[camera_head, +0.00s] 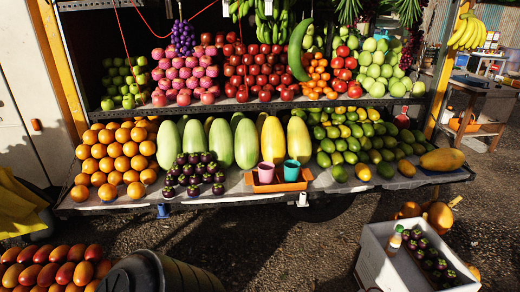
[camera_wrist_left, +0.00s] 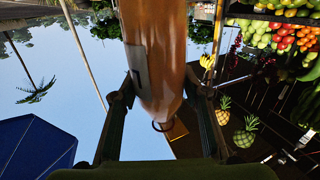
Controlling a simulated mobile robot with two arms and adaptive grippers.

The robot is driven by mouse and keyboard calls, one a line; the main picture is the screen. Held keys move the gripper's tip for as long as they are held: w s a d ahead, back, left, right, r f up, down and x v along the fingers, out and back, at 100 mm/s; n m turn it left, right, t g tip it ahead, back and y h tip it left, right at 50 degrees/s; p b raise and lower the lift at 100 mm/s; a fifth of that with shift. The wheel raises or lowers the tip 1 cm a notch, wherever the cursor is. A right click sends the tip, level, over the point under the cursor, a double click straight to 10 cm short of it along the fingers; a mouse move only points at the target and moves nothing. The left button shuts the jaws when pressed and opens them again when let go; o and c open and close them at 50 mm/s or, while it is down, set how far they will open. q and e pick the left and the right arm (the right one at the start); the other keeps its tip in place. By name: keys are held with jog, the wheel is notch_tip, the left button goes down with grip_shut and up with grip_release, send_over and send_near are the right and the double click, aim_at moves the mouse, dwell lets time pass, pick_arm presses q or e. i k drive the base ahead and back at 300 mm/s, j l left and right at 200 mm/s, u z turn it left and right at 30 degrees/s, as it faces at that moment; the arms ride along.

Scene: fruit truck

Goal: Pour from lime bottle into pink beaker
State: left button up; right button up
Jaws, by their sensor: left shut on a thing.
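The pink beaker (camera_head: 266,172) stands upright in an orange tray (camera_head: 262,187) at the front of the fruit stand, beside a teal beaker (camera_head: 291,170). In the left wrist view my left gripper (camera_wrist_left: 160,82) is shut around an amber-brown bottle (camera_wrist_left: 160,30) with a pale label patch; its narrow end with a dark ring points down in the picture. I cannot tell whether this is the lime bottle. Neither of my grippers shows in the head view. Another small bottle (camera_head: 395,240) with orange-toned contents stands at the white crate.
The white crate (camera_head: 375,265) with dark fruit sits on the ground at lower right. Eggplants (camera_head: 194,174) lie left of the tray and melons (camera_head: 247,143) behind it. A dark bin (camera_head: 160,274) and a mango pile (camera_head: 50,268) are at lower left. Ground between is clear.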

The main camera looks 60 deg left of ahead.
aim_at(265, 169)
jog(key=i+j, duration=0.1)
jog(key=j, duration=0.3)
jog(key=j+u, duration=0.15)
jog(key=j, duration=0.25)
jog(key=i+j, duration=0.15)
jog(key=j, duration=0.25)
jog(key=i+j+u, duration=0.1)
jog(key=j, duration=0.25)
jog(key=i+j+u, duration=0.1)
jog(key=j, duration=0.3)
jog(key=i+j, duration=0.15)
jog(key=j, duration=0.2)
jog(key=i+j+u, duration=0.15)
jog(key=j, duration=0.25)
jog(key=i+j, duration=0.1)
jog(key=j, duration=0.25)
